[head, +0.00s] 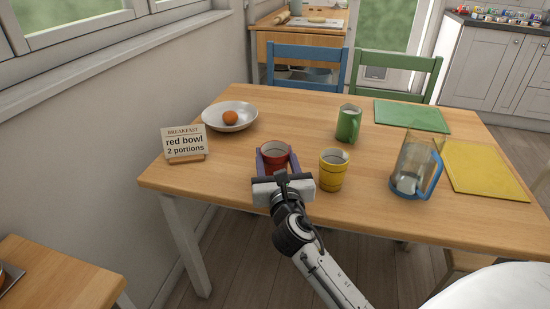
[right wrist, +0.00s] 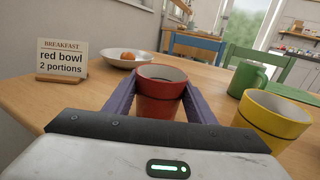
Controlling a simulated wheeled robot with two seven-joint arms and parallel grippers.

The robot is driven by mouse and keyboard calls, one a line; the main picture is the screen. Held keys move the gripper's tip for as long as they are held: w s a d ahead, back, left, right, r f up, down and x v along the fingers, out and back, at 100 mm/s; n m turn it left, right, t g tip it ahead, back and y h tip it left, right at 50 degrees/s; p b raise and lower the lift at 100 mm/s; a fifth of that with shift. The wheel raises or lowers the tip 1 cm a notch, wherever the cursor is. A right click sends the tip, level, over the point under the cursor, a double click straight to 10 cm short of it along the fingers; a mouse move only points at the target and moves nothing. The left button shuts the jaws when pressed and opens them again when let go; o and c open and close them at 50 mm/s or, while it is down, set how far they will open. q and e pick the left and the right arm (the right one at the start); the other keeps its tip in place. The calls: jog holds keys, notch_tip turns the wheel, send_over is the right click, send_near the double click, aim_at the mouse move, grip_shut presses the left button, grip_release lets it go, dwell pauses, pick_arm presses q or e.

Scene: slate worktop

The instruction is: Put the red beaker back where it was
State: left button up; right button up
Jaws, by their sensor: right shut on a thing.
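The red beaker (head: 274,159) is upright near the front edge of the wooden table, left of the yellow beaker (head: 333,172). My right gripper (head: 277,155) is shut on it, with one purple finger on each side. My left gripper is not in view.
A card (head: 184,143) reads "red bowl, 2 portions". A white bowl (head: 243,120) holds an orange-brown round thing (head: 230,117). A green mug (head: 348,124), a clear jug (head: 415,165) with a blue handle, a green mat (head: 412,115) and a yellow mat (head: 483,170) stand or lie rightward.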

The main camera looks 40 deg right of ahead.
jog(key=o, duration=1.2)
jog(key=shift+f, duration=0.1)
jog(key=shift+s+a, duration=0.15)
jog(key=v, duration=1.1)
jog(key=shift+s+a, duration=0.1)
jog(key=shift+s, duration=0.2)
